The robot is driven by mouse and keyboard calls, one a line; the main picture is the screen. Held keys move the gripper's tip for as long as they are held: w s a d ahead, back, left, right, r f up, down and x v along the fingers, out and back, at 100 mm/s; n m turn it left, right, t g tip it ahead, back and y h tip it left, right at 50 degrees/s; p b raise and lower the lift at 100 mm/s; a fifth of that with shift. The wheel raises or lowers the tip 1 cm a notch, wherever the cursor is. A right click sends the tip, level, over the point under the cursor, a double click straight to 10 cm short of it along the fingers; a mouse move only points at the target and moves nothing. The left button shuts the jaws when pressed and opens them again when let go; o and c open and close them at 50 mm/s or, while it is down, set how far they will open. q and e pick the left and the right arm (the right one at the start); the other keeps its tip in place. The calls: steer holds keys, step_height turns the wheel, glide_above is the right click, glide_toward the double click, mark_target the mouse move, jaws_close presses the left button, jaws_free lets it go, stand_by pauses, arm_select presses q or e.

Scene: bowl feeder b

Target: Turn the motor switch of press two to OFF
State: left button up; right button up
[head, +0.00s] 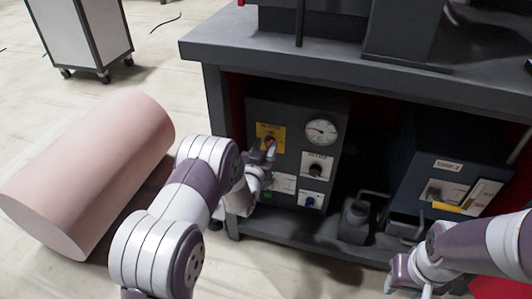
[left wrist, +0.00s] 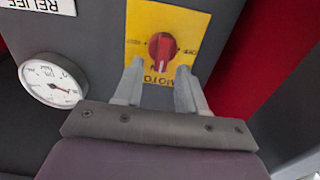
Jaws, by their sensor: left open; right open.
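The red motor switch (left wrist: 162,47) is a knob on a yellow plate (left wrist: 190,22) lettered MOTOR, seen upside down in the left wrist view. In the head view, the yellow plate (head: 263,129) is on the dark control panel (head: 330,104), with the red knob partly behind my fingers. My left gripper (left wrist: 159,68) is open, its fingertips just short of the knob and on either side of it. It also shows in the head view (head: 263,150). I cannot tell whether the fingers touch the plate. My right gripper (head: 406,284) is open and empty at the lower right, away from the panel.
A gauge (head: 321,131) and a dark selector knob (head: 315,170) share the panel. The workbench top (head: 230,42) overhangs it. A pink cylinder (head: 90,170) lies on the floor at left.

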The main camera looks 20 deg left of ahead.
arm_select(q)
steer(key=shift+w, duration=0.45)
jaws_close()
